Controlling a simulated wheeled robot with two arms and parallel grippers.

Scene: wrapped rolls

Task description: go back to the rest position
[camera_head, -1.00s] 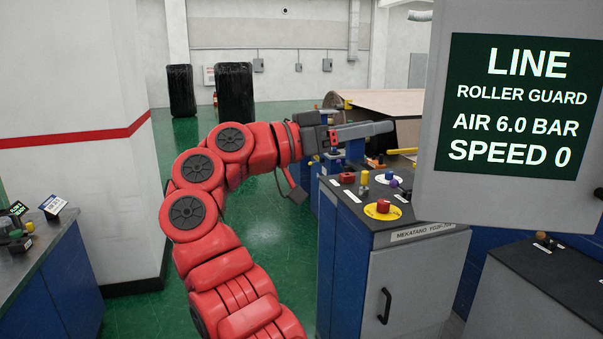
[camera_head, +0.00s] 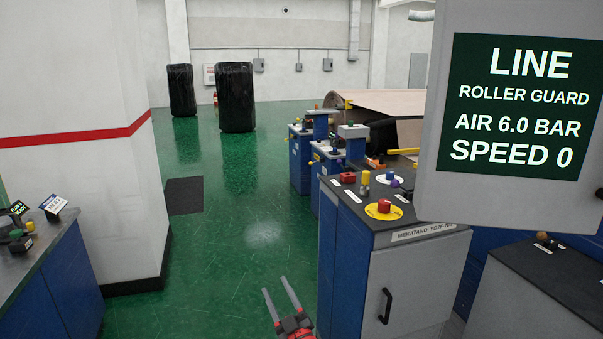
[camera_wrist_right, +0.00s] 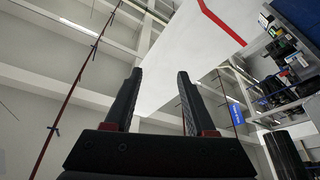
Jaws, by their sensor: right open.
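My right gripper (camera_head: 282,300) shows at the bottom edge of the head view, low over the green floor and left of the blue and grey control cabinet. Its two fingers are apart with nothing between them. In the right wrist view the open fingers (camera_wrist_right: 158,100) point up toward the white wall and the ceiling, and the space between them is empty. Most of the right arm is out of the head view. My left gripper is not in view.
The control cabinet (camera_head: 418,290) with buttons stands close on the right, below a grey sign panel (camera_head: 437,185). A white pillar (camera_head: 80,190) and a blue console (camera_head: 55,285) stand left. Two black wrapped rolls (camera_head: 236,97) (camera_head: 181,90) stand far back. The green floor between is clear.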

